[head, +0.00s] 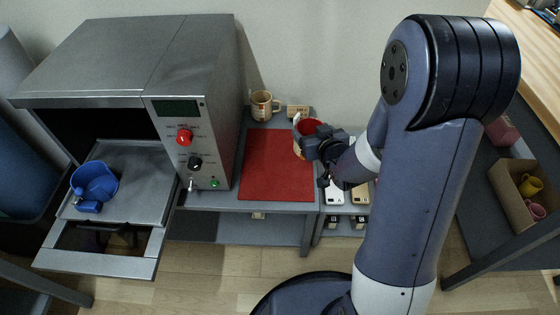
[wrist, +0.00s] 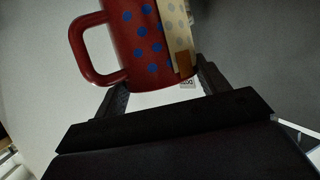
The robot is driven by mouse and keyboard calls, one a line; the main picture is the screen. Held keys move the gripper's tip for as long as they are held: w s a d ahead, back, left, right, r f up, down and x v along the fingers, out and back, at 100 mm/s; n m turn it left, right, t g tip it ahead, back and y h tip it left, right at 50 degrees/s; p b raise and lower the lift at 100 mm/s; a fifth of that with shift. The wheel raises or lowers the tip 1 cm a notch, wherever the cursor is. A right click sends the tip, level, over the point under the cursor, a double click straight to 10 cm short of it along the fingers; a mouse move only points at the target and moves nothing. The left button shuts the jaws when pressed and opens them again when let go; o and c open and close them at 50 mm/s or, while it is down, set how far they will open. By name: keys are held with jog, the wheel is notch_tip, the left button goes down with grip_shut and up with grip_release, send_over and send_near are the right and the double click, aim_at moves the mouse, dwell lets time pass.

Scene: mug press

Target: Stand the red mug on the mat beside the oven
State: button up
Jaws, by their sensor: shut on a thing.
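The red mug (head: 310,127) has blue dots, a cream panel and a red handle. My gripper (head: 312,149) is shut on it near the mat's right edge; the gripper partly hides the mug in the head view. In the wrist view the mug (wrist: 140,40) sits between the fingers of my gripper (wrist: 160,84), with its handle to the left. The red mat (head: 272,165) lies flat and bare on the grey table, right of the oven (head: 190,75). I cannot tell how high the mug is above the table.
The oven's door (head: 95,255) is down, and a blue mug (head: 95,182) sits on its tray. A cardboard box (head: 520,190) with mugs is at the far right.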

jog(key=w+a+f+n+g+y+b, duration=0.1)
jog(key=a+f+n+g+y+b, duration=0.3)
jog(key=a, duration=0.4)
jog(key=shift+n+t+y, duration=0.6)
jog(key=f+b, duration=0.2)
jog(key=f, duration=0.2)
jog(key=f+b, duration=0.3)
jog(key=f, duration=0.1)
jog(key=shift+w+a, duration=0.15)
jog(key=shift+a, duration=0.05)
jog(key=shift+f, duration=0.15)
jog(key=o, duration=1.6)
jog(key=shift+c, duration=0.2)
